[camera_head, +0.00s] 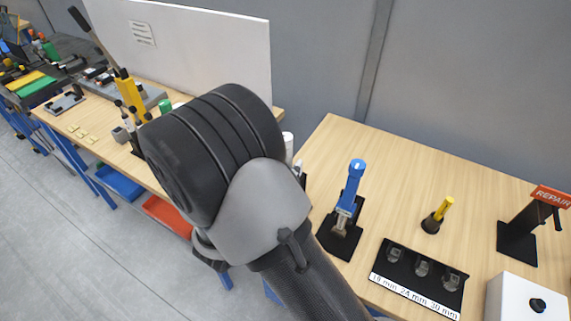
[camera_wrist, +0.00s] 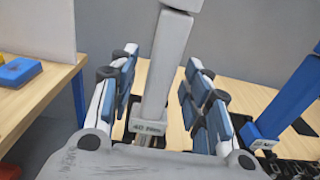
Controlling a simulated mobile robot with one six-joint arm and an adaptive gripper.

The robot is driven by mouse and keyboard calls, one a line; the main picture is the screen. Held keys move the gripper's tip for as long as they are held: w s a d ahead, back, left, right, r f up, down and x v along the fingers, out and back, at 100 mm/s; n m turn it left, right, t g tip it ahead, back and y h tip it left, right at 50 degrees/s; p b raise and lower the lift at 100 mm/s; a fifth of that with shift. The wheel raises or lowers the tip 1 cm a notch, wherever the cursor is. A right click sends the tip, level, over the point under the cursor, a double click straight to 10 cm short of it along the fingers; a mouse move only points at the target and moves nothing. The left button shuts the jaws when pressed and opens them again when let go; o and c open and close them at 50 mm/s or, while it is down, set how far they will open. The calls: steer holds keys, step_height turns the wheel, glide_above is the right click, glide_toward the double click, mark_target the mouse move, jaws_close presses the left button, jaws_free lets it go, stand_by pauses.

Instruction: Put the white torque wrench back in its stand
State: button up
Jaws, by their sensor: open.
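The white torque wrench (camera_wrist: 167,65) stands nearly upright in the middle of the wrist view, with a "40 Nm" label low on it. My gripper (camera_wrist: 160,68) is open, with one blue-padded finger on each side of the wrench and visible gaps between. Dark parts show by the wrench's lower end, but the gripper body hides its foot, so I cannot tell how it sits in its stand. In the head view my arm hides the gripper and most of the wrench; a white piece (camera_head: 288,146) shows beside the arm, probably its top.
A blue torque wrench (camera_head: 350,190) stands in a black stand to the right; it also shows in the wrist view (camera_wrist: 292,95). Beyond are a socket tray (camera_head: 419,277), a yellow-handled tool (camera_head: 439,214) and a REPAIR stand (camera_head: 517,243). A white panel (camera_head: 200,45) rises behind the left bench.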

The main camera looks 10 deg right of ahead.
steer(key=v, duration=1.1)
steer(key=s+d+r+m+g, duration=0.3)
steer(key=s+d+m+g, duration=0.3)
steer(key=d+m, duration=0.25)
steer(key=s+d+r+m+g, duration=0.2)
steer(key=s+d+m+g, duration=0.4)
steer(key=d, duration=0.4)
steer(key=s+a+r+m+t+y, duration=0.2)
steer(key=s+a+r+m+y, duration=0.2)
steer(key=m+y, duration=0.6)
steer(key=shift+s+a+r+m+t+y, duration=0.35)
steer(key=shift+s+r+m, duration=0.4)
steer(key=shift+m, duration=1.2)
steer(key=shift+s+d+f, duration=0.1)
steer(key=shift+f, duration=0.05)
